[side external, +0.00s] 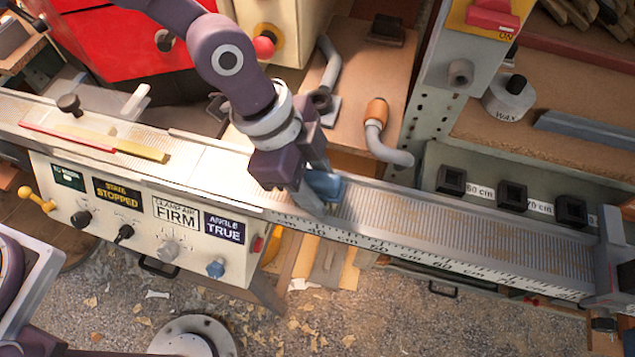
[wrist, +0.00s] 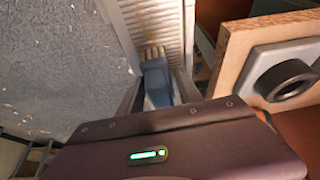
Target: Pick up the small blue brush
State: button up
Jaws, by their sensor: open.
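The small blue brush (side external: 327,184) lies on the ribbed metal rail beside my gripper, partly hidden by it in the side view. In the wrist view the brush (wrist: 157,84) has a blue body and pale bristles pointing away from me. My gripper (side external: 312,190) is low over the rail. In the wrist view my gripper (wrist: 158,88) is open, with one finger on each side of the blue body. Whether the fingers touch it, I cannot tell.
The ribbed rail (side external: 430,225) runs clear to an end stop (side external: 612,255) at the right. A control panel (side external: 150,220) with knobs stands at the left front. A hose with an orange collar (side external: 377,112) is behind the rail. A wooden board (wrist: 265,60) rises at right in the wrist view.

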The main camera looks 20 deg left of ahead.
grip_shut()
jog(key=shift+r, duration=0.1)
